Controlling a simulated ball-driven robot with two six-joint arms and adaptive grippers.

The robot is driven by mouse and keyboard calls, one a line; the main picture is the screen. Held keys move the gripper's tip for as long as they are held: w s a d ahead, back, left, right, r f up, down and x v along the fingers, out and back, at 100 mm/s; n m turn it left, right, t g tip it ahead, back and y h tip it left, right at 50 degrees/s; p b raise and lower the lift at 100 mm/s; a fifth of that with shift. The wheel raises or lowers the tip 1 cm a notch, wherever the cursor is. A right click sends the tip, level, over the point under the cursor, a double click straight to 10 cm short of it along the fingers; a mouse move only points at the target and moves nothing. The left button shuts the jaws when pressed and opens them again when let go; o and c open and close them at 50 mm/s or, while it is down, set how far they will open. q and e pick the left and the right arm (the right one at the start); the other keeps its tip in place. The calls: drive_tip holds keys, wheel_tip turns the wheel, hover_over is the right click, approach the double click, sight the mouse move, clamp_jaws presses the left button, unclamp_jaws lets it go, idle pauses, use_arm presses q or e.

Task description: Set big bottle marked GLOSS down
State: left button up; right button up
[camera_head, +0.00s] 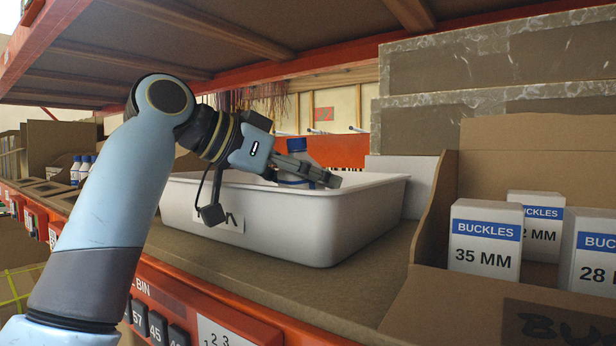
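A bottle with a dark blue cap (297,145) stands upright inside the white bin (330,230), near its middle. Its lower part is hidden by the bin wall, and no GLOSS marking is readable. My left gripper (318,176) reaches over the bin's near left rim. Its near finger lies across the bottle just under the cap, and it appears shut on the bottle; the far finger is hidden. I cannot tell whether the bottle's base touches the bin floor. My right gripper is not in view.
A cardboard box with BUCKLES cartons (485,240) stands right of the bin. An orange shelf beam (200,300) runs along the front, and another shelf (260,40) hangs overhead. Small blue-capped bottles (80,170) stand at the far left. Bare shelf lies before the bin.

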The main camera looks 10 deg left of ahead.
use_arm(q)
drive_tip(key=shift+r, duration=0.15)
drive_tip(key=shift+r+b+v, duration=0.2)
drive_tip(key=shift+b+v, duration=0.45)
drive_tip(key=shift+v, duration=2.5)
drive_tip(key=shift+r+b+v, duration=0.25)
drive_tip(key=shift+b+v, duration=0.35)
drive_tip(key=shift+v, duration=2.5)
drive_tip(key=shift+w+d, duration=0.15)
drive_tip(key=shift+d, duration=0.05)
drive_tip(key=shift+f, duration=0.1)
